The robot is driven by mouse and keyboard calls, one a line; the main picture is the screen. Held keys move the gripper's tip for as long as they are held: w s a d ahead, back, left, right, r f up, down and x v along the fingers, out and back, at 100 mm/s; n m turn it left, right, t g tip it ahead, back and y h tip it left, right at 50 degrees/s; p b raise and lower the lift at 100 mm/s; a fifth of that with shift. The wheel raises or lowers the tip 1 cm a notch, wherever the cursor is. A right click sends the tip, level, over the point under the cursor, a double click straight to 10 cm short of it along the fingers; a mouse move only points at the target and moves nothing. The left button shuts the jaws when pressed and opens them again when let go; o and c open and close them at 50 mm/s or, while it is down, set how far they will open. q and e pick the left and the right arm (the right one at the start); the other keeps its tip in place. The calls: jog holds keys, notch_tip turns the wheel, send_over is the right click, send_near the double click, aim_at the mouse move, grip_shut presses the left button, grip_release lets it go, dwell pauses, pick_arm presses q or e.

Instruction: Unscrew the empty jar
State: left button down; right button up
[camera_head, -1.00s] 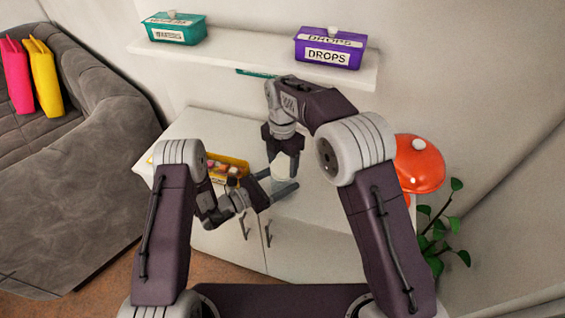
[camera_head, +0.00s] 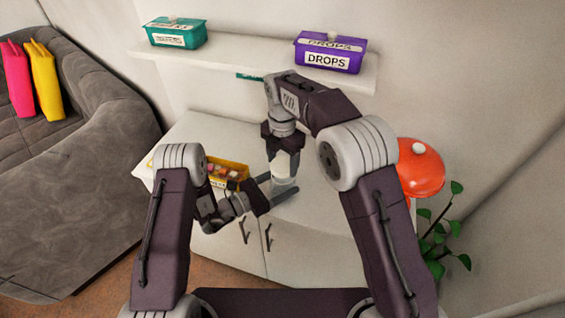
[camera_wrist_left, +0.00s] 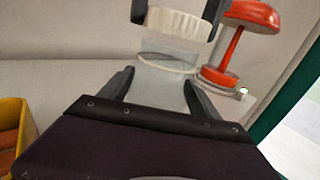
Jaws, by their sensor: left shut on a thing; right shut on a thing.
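A clear jar (camera_head: 284,186) stands on the white cabinet top, with a white ribbed lid (camera_head: 283,163) above it. My left gripper (camera_head: 279,187) reaches in low from the left, shut around the jar body. In the left wrist view its fingers flank the clear jar (camera_wrist_left: 165,82). My right gripper (camera_head: 284,168) comes down from above, shut on the lid. Its fingertips show on both sides of the lid (camera_wrist_left: 176,22) in the left wrist view. Clear material shows under the lid; I cannot tell whether the lid is still threaded on. No contents show in the jar.
A yellow tray (camera_head: 241,183) with colored pieces lies left of the jar. A red-orange lamp (camera_head: 420,168) stands at the right, with a plant (camera_head: 440,235) beyond. A wall shelf (camera_head: 230,57) above holds a teal box (camera_head: 176,33) and a purple DROPS box (camera_head: 330,52).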

aim_at(282, 165)
notch_tip(282, 165, up, 4)
jog(key=shift+r, duration=0.1)
pick_arm(q)
jog(key=shift+c, duration=0.3)
grip_release()
jog(key=shift+a, duration=0.1)
jog(key=b+v, duration=0.1)
jog(key=v, duration=1.1)
pick_arm(e)
jog(key=shift+f, duration=0.8)
